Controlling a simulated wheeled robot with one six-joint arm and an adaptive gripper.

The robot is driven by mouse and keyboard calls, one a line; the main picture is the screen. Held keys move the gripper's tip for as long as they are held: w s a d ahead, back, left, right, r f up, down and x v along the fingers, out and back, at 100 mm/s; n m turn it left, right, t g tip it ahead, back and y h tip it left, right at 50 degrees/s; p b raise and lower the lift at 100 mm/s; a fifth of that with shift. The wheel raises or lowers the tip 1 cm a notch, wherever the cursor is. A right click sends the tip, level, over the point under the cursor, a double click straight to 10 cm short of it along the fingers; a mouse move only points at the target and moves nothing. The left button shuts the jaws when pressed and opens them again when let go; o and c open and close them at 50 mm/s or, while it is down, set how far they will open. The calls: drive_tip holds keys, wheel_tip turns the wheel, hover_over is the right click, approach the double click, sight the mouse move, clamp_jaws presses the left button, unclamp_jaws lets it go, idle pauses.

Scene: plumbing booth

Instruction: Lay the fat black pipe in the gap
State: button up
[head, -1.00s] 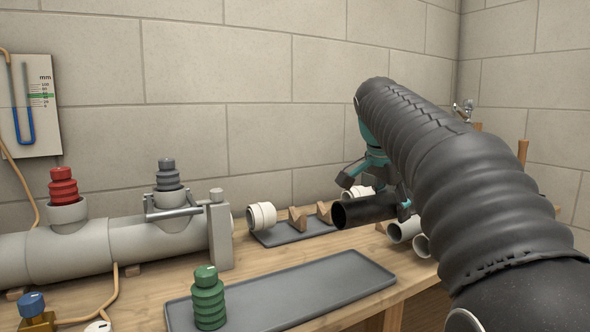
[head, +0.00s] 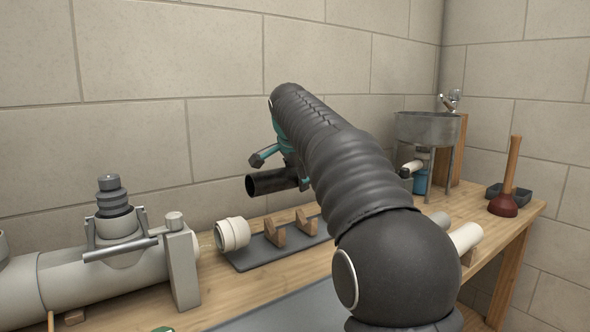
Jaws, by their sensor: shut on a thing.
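The fat black pipe (head: 266,182) is held in the air in the head view, its open end facing left. My gripper (head: 290,172) is shut on it; my arm hides much of the gripper and the pipe's right part. Below the pipe lies a dark grey tray (head: 250,259) with two wooden cradles, the left one (head: 275,232) and the right one (head: 307,221). A white pipe collar (head: 232,234) stands at the tray's left end. The gap appears to span the cradles; its right end is hidden behind my arm. The pipe is clear above the cradles, not touching them.
A grey pipe (head: 90,280) with a clamped grey plug (head: 112,200) lies at the left. White pipes (head: 466,237) lie right of my arm. A metal sink (head: 427,128) and a plunger (head: 504,203) stand at the back right. The wall is close behind.

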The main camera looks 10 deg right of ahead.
drive_tip(key=shift+w+a+f, duration=0.1)
drive_tip(key=shift+w+a, duration=0.1)
drive_tip(key=shift+w, duration=0.1)
drive_tip(key=shift+f, duration=0.9)
drive_tip(key=shift+f+b, duration=3.45)
drive_tip(key=shift+f, duration=0.7)
drive_tip(key=o, duration=1.3)
